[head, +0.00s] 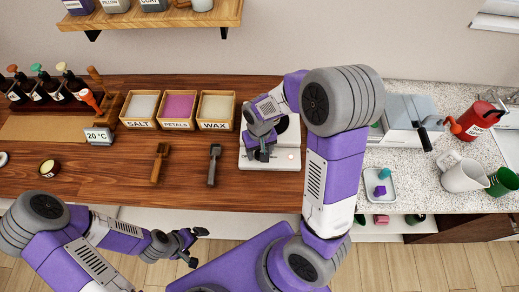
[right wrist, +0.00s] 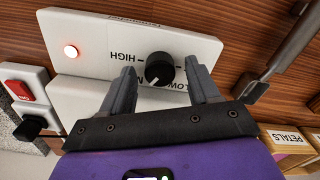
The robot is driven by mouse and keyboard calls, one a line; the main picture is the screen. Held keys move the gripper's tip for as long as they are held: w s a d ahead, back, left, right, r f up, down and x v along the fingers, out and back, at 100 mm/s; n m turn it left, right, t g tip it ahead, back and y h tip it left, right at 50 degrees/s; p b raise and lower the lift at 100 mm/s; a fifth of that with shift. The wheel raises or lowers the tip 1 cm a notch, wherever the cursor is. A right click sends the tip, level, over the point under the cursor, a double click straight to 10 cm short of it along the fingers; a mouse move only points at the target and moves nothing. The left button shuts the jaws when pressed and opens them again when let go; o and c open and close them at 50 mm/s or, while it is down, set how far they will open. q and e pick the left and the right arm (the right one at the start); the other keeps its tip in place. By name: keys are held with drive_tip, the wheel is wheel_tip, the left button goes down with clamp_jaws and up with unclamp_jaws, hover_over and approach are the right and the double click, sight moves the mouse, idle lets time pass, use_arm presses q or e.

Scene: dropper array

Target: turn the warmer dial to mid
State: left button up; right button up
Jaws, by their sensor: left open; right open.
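The warmer (head: 284,163) is a white unit on the wooden counter; its white front panel (right wrist: 90,35) fills the upper right wrist view, with a lit red lamp. Its round black dial (right wrist: 159,66) has a white mark pointing down and slightly left in that view. The HIGH label is left of the dial, LOW is below right, and an M label is partly hidden by a finger. My right gripper (head: 262,154) is open at the panel, with a finger either side of the dial; contact is unclear. My left gripper (head: 197,247) is open and empty before the counter.
Boxes of salt (head: 142,106), petals (head: 179,107) and wax (head: 216,107) stand left of the warmer. A dark-headed tool (head: 213,165) and a wooden one (head: 159,163) lie on the counter. A red switch (right wrist: 19,90) is beside the panel.

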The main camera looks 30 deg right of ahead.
use_arm(q)
drive_tip(key=shift+r+p, duration=0.7)
drive_tip(key=shift+r, duration=0.05)
use_arm(e)
wheel_tip(320, 180, up, 8)
drive_tip(key=shift+f, duration=0.25)
